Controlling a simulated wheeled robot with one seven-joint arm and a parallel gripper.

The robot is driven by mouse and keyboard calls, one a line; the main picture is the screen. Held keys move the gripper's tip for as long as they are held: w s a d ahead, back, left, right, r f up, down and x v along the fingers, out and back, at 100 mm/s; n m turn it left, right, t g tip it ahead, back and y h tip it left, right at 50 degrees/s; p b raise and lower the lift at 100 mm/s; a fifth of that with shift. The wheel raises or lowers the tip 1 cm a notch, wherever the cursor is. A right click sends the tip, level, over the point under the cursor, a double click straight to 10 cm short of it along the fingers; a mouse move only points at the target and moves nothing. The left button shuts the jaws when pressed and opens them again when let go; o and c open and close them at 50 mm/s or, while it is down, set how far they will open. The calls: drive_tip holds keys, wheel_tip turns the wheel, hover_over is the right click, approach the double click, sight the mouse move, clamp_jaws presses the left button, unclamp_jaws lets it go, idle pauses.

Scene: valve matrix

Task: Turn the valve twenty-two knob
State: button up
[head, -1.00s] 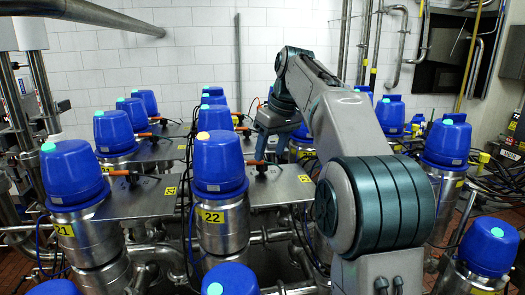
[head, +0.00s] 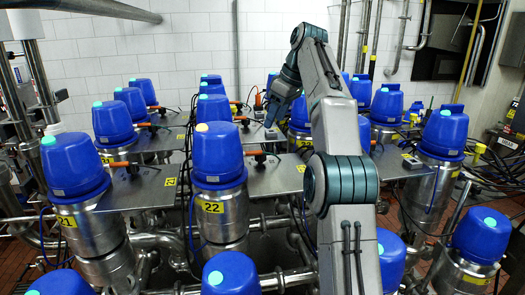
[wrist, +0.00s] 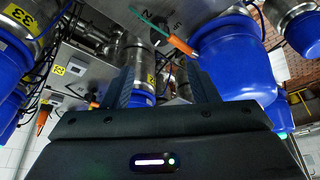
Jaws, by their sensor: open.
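Valve twenty-two (head: 218,165) is a blue-capped steel cylinder with a yellow "22" label (head: 211,208) and a pale orange button on top. Its knob (head: 260,155), black with an orange handle pointing left toward the cap, sits on the steel plate to its right. My gripper (head: 271,118) is beyond and above that knob, apart from it, partly lost against the dark background. In the wrist view my gripper (wrist: 163,75) shows two dark fingers spread, with nothing held between them. An orange-handled knob (wrist: 180,45) shows near the right finger; I cannot tell which valve it belongs to.
Valve 21 (head: 72,170) stands at left, with more blue-capped valves behind and right. A steel plate (head: 275,180) joins the valves. Pipes and black cables crowd below. A white tiled wall (head: 190,45) closes the back. Open air lies above the caps.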

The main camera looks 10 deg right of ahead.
sight(261, 153)
drive_tip(key=b+x, duration=0.2)
drive_tip(key=x, duration=1)
drive_tip(key=shift+f+b, duration=0.15)
drive_tip(key=shift+b, duration=0.2)
drive_tip(key=c, duration=1)
